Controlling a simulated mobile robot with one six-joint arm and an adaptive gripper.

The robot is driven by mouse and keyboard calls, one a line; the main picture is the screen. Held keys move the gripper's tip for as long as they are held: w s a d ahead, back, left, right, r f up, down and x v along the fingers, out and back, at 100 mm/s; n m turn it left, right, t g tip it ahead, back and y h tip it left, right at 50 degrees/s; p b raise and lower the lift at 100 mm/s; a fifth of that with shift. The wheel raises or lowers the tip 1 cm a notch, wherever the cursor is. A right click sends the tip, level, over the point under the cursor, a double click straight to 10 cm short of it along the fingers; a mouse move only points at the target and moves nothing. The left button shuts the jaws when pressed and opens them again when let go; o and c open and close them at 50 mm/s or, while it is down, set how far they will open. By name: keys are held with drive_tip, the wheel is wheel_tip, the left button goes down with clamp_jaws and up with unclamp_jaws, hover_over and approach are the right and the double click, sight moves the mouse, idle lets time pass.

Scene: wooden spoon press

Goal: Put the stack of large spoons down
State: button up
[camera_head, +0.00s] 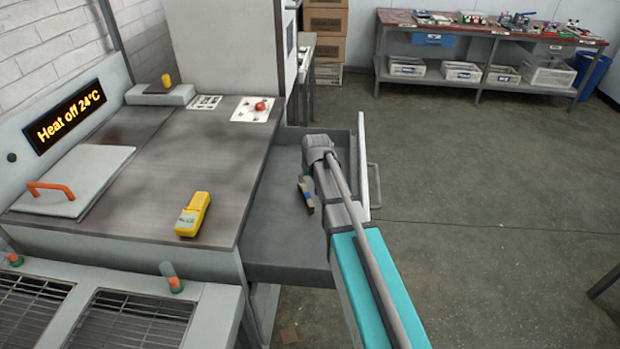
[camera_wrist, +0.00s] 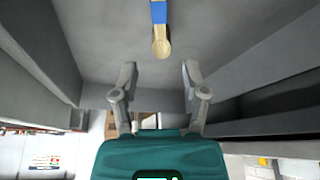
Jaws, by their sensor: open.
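The stack of large spoons (camera_head: 306,194) lies in the open grey drawer (camera_head: 277,245), just left of my arm. In the wrist view a wooden end (camera_wrist: 161,46) with a blue band (camera_wrist: 158,12) shows at the top, lying on the drawer floor. The rest of the stack is out of frame there, and I cannot count the spoons. My gripper (camera_wrist: 159,72) is open and empty. Its two fingers are spread, and the wooden end lies beyond the gap between their tips, apart from both. In the head view my arm hides the gripper.
The drawer's walls rise close on both sides of my gripper. A yellow handheld device (camera_head: 193,215) lies on the worktop (camera_head: 150,195) to the left. A lid with an orange handle (camera_head: 50,189) and a red object (camera_head: 260,106) are there too. The floor on the right is free.

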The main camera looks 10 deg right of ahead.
drive_tip(key=shift+s, duration=0.1)
drive_tip(key=s+f+m+g, duration=0.1)
drive_tip(key=s+g, duration=0.3)
drive_tip(key=s, duration=2)
drive_tip(key=shift+s+a+f+g, duration=0.2)
drive_tip(key=shift+s+a+g, duration=0.05)
drive_tip(key=shift+a+g, duration=0.1)
